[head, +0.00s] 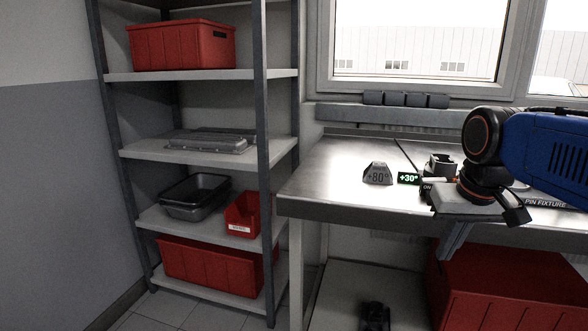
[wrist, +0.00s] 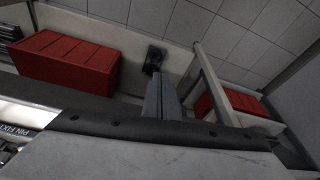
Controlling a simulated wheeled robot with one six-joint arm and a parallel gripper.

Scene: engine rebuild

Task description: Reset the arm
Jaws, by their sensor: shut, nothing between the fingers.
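My blue arm (head: 545,155) reaches in from the right edge of the head view, over the front of the steel workbench (head: 325,180). My gripper (head: 448,252) points down just in front of the bench's front edge. Its grey fingers are together with nothing between them. In the wrist view the fingers (wrist: 160,98) also show as one closed grey piece, above the floor and the lower shelf.
On the bench stand a +80° block (head: 378,174), a green-lit +30° display (head: 408,179) and a pin fixture (head: 545,203), partly hidden by my arm. A red crate (head: 505,290) and a dark object (head: 375,315) sit below. Shelving (head: 200,152) stands left.

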